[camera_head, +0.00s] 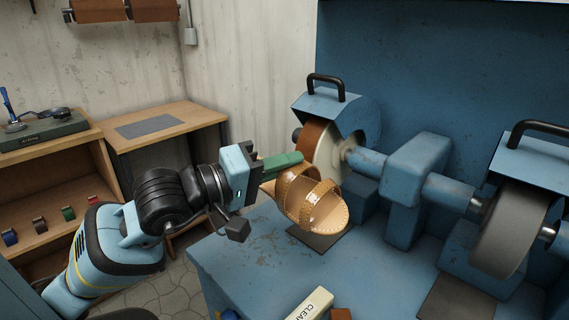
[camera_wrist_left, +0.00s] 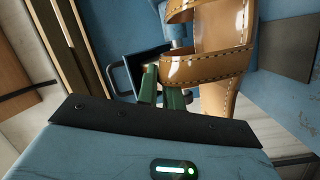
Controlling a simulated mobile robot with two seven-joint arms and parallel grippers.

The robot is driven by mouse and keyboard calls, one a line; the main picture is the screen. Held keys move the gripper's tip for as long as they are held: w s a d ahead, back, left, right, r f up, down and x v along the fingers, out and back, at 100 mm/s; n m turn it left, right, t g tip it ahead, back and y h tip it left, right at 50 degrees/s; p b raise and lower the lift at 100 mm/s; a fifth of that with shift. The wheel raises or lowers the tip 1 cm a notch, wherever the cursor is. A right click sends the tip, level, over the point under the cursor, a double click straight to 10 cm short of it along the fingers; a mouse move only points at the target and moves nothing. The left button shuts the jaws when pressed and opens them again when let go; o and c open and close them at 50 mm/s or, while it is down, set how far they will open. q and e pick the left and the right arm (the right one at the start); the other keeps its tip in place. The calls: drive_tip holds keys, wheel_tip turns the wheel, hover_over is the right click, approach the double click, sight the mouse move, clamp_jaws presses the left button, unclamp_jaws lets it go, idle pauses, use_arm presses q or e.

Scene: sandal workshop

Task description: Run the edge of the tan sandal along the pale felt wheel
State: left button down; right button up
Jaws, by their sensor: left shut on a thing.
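The tan sandal (camera_head: 328,214), with stitched straps, is held in the air above the blue bench, just below and in front of the left wheel. My left gripper (camera_head: 284,163) has its green fingers shut on the sandal at its left side. In the left wrist view the sandal (camera_wrist_left: 220,65) stands right of the green fingertips (camera_wrist_left: 162,88). The left wheel (camera_head: 328,152) has a pale side face and a brown rim, under a blue guard. I cannot tell whether the sandal touches it. My right gripper is not in view.
A dark grey wheel (camera_head: 506,236) under a second guard stands at the right on the same shaft. The blue bench (camera_head: 250,260) carries a dark pad (camera_head: 318,241) under the sandal and a pale block marked "CLEA" (camera_head: 310,305) at the front. A wooden shelf (camera_head: 55,185) stands at left.

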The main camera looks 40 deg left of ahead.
sight(304, 169)
use_arm(q)
drive_tip(key=shift+d+r, duration=0.1)
drive_tip(key=shift+d, duration=0.2)
idle(0.4)
drive_tip(key=shift+d, duration=0.35)
drive_tip(key=shift+w+d, duration=0.25)
drive_tip(key=shift+d, duration=0.85)
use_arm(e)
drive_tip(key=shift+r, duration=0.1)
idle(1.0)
use_arm(q)
drive_tip(key=shift+d+p, duration=0.35)
drive_tip(key=shift+d, duration=0.5)
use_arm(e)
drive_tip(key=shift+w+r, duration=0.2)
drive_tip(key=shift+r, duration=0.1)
